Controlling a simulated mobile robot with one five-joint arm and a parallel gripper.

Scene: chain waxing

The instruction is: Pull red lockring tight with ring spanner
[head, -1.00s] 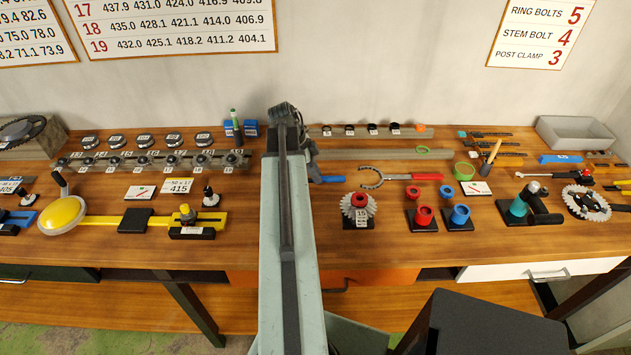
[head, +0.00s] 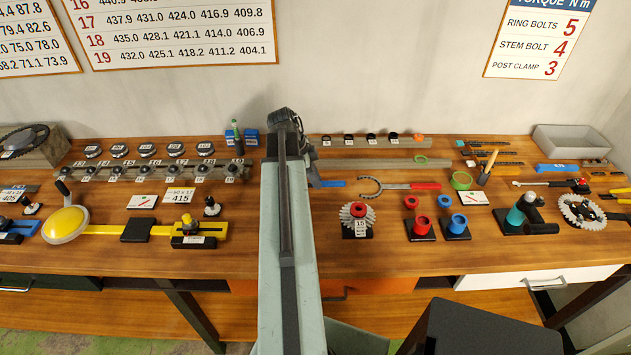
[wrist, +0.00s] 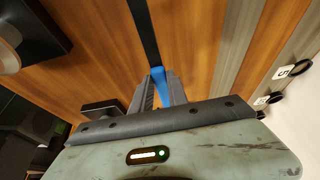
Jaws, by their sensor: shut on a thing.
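My gripper (wrist: 160,92) is shut on a blue handle (wrist: 161,84) in the wrist view, with a dark bar (wrist: 145,30) running away from it. In the head view the blue handle (head: 331,183) pokes out right of my arm, which hides my fingers and the rest of that tool. A red lockring (head: 357,209) sits on the toothed sprocket (head: 345,221) on a stand labelled 15. A hooked spanner with a red handle (head: 424,186) lies behind it. Red rings (head: 422,224) and blue rings (head: 459,222) stand to the right.
A yellow-domed gauge tool (head: 66,222) lies at the left. A teal-and-black tool (head: 516,215), a chainring (head: 583,210) and a grey bin (head: 574,142) are at the right. The bench front near the sprocket is clear.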

